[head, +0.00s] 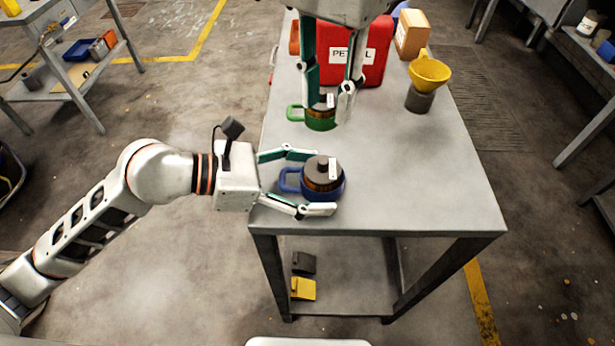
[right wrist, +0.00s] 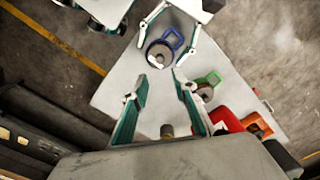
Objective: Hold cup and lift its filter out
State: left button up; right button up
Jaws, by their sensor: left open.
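A blue cup (head: 337,191) with a side handle stands upright near the left edge of the grey table. A brown filter (head: 318,172) with a dark knob and a white tag sits in it. My left gripper (head: 325,182) is open, one finger on each side of the blue cup; contact cannot be told. The cup also shows in the right wrist view (right wrist: 178,39). My right gripper (head: 329,100) points down, open and empty, and in the head view overlaps a green cup (head: 318,124) behind the blue one. In the right wrist view, the green cup (right wrist: 209,80) lies right of its fingers.
A red petrol can (head: 375,55), a tan container (head: 411,34) and a yellow funnel (head: 430,72) on a grey can (head: 419,99) stand at the back of the table (head: 420,180). The table's front right is clear. Small blocks lie on the lower shelf.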

aim_at(324, 160)
pick_arm(q)
jog(key=c, duration=1.2)
pick_arm(e)
jog(key=shift+o, duration=0.5)
pick_arm(q)
jog(key=shift+c, duration=0.2)
pick_arm(e)
jog(key=shift+f+n, duration=1.25)
jog(key=shift+f, duration=0.75)
jog(key=shift+f+n, duration=1.3)
jog(key=shift+f, duration=0.7)
jog(key=shift+f+n, duration=1.25)
jog(key=shift+f, duration=0.75)
